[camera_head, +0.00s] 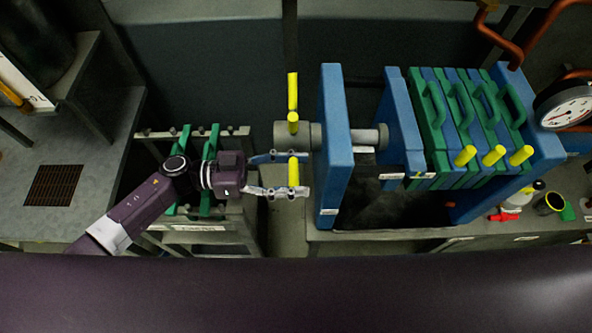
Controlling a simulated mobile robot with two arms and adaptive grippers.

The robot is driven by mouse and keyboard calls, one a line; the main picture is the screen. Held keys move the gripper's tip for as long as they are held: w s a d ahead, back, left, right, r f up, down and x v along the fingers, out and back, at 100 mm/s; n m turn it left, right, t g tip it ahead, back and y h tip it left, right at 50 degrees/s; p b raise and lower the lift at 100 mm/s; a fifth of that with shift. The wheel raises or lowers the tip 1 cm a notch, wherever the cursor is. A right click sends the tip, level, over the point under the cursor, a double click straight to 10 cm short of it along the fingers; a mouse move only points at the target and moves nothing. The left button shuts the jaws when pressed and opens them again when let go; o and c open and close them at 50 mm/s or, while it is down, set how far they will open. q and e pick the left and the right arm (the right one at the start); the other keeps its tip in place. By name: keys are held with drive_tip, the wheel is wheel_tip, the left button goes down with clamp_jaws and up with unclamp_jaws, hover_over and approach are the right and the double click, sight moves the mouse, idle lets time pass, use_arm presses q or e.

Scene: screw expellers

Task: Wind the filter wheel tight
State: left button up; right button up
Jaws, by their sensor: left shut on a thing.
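The filter wheel (285,136) is a grey hub with yellow handles, on the left side of a blue upright plate (335,140). One yellow handle (292,92) points up and another yellow handle (293,172) points down. My left gripper (288,173) reaches in from the left and is shut on the lower yellow handle, its fingers on either side of it. A grey screw shaft (368,137) runs from the blue plate to a second blue plate (403,125). My right gripper is not in view.
Green and blue filter plates (450,115) with green handles and yellow pegs stand packed on the right. A pressure gauge (566,106) is at the far right. A grey bench (60,190) is at left.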

use_arm(q)
drive_tip(key=shift+f+m+b, duration=0.5)
drive_tip(key=shift+f+b, duration=0.05)
drive_tip(key=shift+f, duration=0.1)
drive_tip(key=f+m+b, duration=0.1)
drive_tip(key=b, duration=0.1)
drive_tip(key=f+m+b, duration=0.4)
drive_tip(key=shift+w, duration=0.3)
drive_tip(key=shift+w+f+m+b, duration=0.4)
drive_tip(key=shift+f+m+b, duration=0.25)
drive_tip(key=shift+m+b, duration=0.65)
drive_tip(key=o, duration=1.4)
drive_tip(key=shift+o, duration=0.2)
